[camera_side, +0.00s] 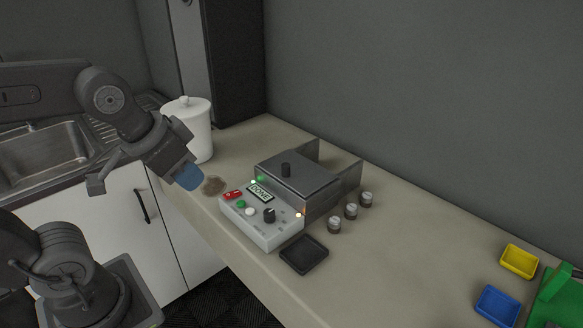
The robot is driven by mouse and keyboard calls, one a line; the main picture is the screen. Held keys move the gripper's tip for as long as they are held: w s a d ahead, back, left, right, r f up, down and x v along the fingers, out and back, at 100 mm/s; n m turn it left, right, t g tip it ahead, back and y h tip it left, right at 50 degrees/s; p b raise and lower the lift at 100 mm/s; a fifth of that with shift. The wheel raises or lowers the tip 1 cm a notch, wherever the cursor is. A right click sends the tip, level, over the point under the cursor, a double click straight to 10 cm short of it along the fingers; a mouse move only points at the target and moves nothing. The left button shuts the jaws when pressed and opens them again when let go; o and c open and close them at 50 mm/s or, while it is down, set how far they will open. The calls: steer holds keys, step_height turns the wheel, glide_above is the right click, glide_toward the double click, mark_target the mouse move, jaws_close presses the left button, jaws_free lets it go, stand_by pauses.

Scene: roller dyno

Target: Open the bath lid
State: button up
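The bath is a dark grey box (322,203) on the counter, behind a light control panel. My gripper (184,172) is left of the bath, above the counter's front edge and well apart from the lid. A blue piece (187,177) shows at its end; I cannot tell whether it is held or part of the gripper. The fingertips are not clear.
The control panel (262,222) has a display, buttons and a dial. Three small metal-topped cylinders (350,211) stand right of the bath. A black tray (304,254) lies in front. Blue (498,306) and yellow trays (519,262) lie far right.

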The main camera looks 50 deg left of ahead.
steer(key=o, duration=0.5)
steer(key=w+a+r+m+g, duration=0.1)
steer(key=w+r, duration=0.3)
steer(key=w, duration=0.7)
steer(key=shift+w+a+g, duration=0.25)
steer(key=shift+g, duration=0.45)
steer(key=m+g, duration=0.1)
steer(key=g, duration=0.2)
glide_above(286, 164)
step_height(286, 164, down, 4)
step_height(286, 164, down, 13)
steer(key=shift+s+f, duration=0.1)
steer(key=shift+f, duration=0.05)
jaws_close()
